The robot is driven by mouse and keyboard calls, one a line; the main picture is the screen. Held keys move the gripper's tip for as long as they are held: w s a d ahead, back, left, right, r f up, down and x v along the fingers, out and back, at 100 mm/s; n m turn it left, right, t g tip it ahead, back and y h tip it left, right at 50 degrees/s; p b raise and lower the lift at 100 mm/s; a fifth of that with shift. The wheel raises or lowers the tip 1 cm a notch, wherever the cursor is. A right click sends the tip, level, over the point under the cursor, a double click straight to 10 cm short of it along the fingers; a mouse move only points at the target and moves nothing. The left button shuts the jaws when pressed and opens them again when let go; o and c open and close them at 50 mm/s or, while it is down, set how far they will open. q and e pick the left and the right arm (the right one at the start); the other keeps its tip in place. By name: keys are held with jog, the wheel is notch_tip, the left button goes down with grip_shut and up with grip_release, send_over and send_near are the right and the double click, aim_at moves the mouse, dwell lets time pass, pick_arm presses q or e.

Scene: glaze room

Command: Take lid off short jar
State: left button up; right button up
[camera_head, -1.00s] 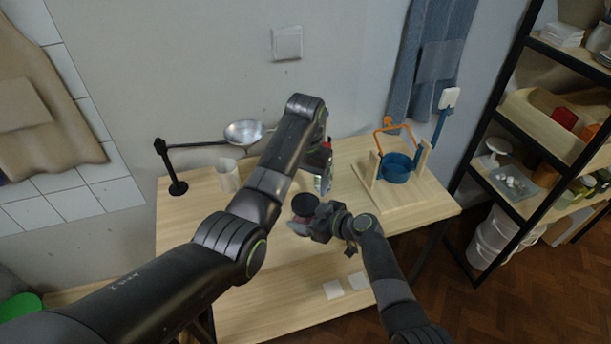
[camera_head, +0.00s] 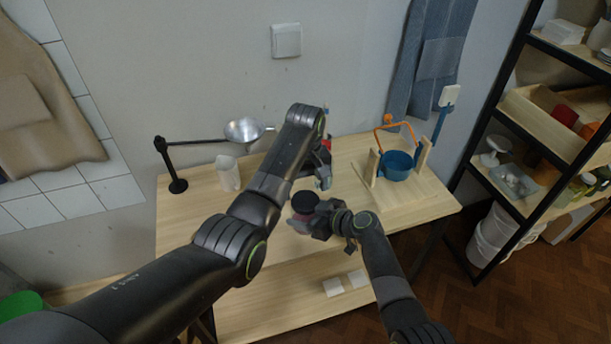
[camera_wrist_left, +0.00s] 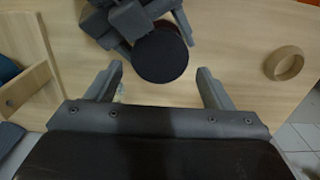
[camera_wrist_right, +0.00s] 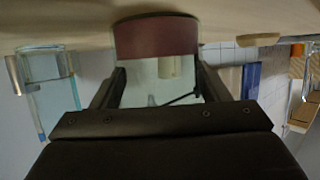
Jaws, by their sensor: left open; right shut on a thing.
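The short jar (camera_wrist_right: 157,38) shows in the right wrist view as clear glass with a dark red band, between the fingers of my right gripper (camera_wrist_right: 160,80). My right gripper is shut on the jar's body. The round black lid (camera_head: 304,202) is on top of the jar in the head view. In the left wrist view the lid (camera_wrist_left: 161,54) shows from above. My left gripper (camera_wrist_left: 160,72) is open and empty, its fingertips on either side of the lid's near edge in that picture. I cannot tell its height above the lid. My left arm partly hides its gripper in the head view.
A pale cup (camera_head: 228,174) and a black stand with a metal bowl (camera_head: 243,131) are at the table's left. A wooden frame with a blue pot (camera_head: 396,166) is at the right.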

aim_at(306, 199)
pick_arm(q)
jog(key=shift+f, duration=1.95)
jog(key=c, duration=0.8)
jog(key=n, duration=0.6)
jog(key=shift+r, duration=0.1)
jog(key=shift+r, duration=0.2)
jog(key=shift+r, duration=0.9)
